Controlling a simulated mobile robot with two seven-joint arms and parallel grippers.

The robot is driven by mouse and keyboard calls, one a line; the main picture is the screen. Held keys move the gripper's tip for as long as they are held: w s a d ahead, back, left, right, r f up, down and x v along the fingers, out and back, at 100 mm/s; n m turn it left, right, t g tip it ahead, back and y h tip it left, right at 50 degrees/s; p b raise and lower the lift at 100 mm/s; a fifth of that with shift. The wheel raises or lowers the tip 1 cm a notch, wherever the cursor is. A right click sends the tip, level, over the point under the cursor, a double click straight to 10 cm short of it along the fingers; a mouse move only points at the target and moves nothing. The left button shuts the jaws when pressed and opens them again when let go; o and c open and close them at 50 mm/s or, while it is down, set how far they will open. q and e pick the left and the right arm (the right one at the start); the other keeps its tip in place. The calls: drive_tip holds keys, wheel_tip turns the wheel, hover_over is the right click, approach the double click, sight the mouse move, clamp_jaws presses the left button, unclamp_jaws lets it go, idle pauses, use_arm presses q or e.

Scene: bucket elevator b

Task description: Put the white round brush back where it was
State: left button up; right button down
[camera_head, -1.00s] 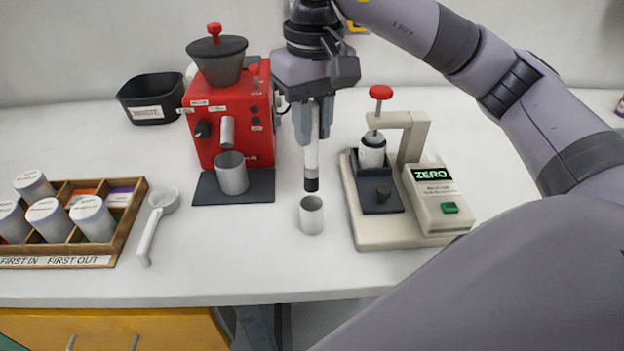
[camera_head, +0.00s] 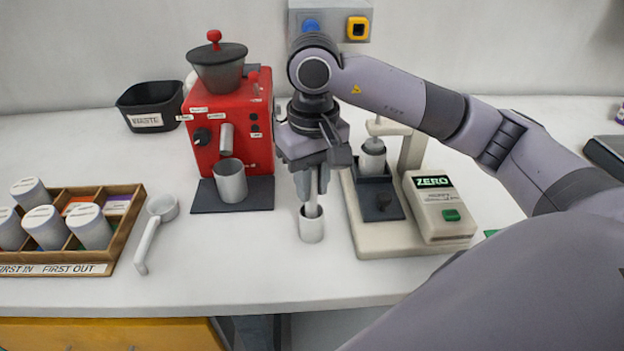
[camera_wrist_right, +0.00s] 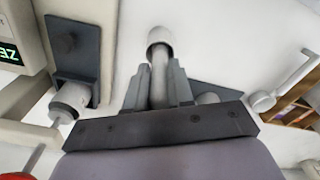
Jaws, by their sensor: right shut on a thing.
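The white round brush (camera_head: 313,205) is upright in my right gripper (camera_head: 311,188), which is shut on its handle. The brush's lower end is inside the mouth of a small white cup (camera_head: 311,228) on the counter, so its dark tip is hidden. In the right wrist view the brush (camera_wrist_right: 159,82) runs from between the fingers (camera_wrist_right: 158,72) into the cup (camera_wrist_right: 160,40). My left gripper is not in view.
Left of the cup stands a red grinder (camera_head: 232,130) with a grey cup (camera_head: 230,181) on a dark mat. Close on the right is a beige press and scale (camera_head: 440,205). A scoop (camera_head: 160,208) and wooden rack (camera_head: 122,235) lie further left. The counter in front is clear.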

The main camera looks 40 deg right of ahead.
drive_tip(key=shift+f, duration=0.2)
drive_tip(key=c, duration=1)
unclamp_jaws()
drive_tip(key=shift+r, duration=0.1)
drive_tip(key=shift+r, duration=0.25)
wheel_tip(320, 180, up, 12)
drive_tip(key=shift+s+f+p, duration=0.15)
drive_tip(key=shift+p, duration=0.7)
